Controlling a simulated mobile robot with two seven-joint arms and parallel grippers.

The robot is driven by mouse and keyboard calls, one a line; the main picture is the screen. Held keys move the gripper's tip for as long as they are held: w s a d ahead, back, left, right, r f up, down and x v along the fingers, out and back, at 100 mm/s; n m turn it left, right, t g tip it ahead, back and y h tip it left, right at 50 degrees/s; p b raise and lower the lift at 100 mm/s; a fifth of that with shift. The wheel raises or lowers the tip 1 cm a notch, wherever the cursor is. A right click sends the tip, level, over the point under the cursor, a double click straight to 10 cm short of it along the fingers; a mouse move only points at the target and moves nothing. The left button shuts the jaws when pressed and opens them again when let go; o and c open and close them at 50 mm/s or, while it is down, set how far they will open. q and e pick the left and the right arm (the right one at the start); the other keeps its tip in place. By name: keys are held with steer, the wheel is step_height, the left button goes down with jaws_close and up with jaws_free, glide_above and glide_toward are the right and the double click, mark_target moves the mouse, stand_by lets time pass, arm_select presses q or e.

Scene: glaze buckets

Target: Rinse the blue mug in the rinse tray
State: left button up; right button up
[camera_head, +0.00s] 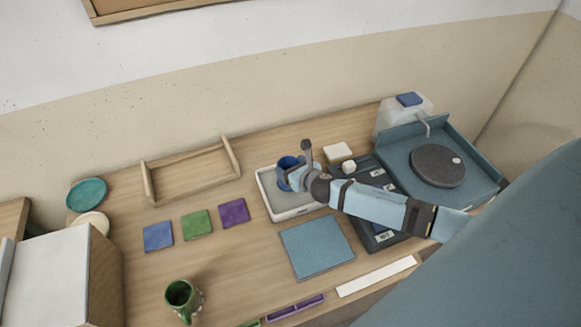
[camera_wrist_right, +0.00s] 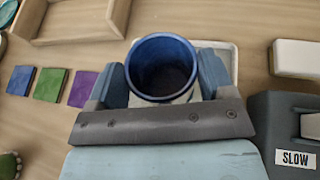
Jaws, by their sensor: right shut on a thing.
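The blue mug (camera_head: 287,163) is at the rinse tray (camera_head: 297,212), over its back part, in the head view. In the right wrist view the mug (camera_wrist_right: 162,68) is upright with its open top toward the camera. My right gripper (camera_head: 288,177) is shut on the mug, with one finger on each side of it in the wrist view (camera_wrist_right: 163,82). The white tray rim (camera_wrist_right: 233,62) shows behind the mug there. Whether the mug touches the tray floor I cannot tell. My left gripper is not in view.
A green mug (camera_head: 182,297) stands at the front left. Blue, green and purple tiles (camera_head: 196,224) lie left of the tray, with a wooden frame (camera_head: 192,172) behind them. A blue-grey mat (camera_head: 317,246) lies in front. A pottery wheel (camera_head: 438,165) stands at the right.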

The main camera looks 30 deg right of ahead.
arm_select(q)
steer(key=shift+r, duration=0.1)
arm_select(e)
steer(key=shift+s+d+r, duration=0.1)
steer(key=shift+d+r, duration=0.15)
steer(key=shift+r, duration=1)
steer(key=shift+d+r, duration=0.2)
steer(key=shift+r, duration=1)
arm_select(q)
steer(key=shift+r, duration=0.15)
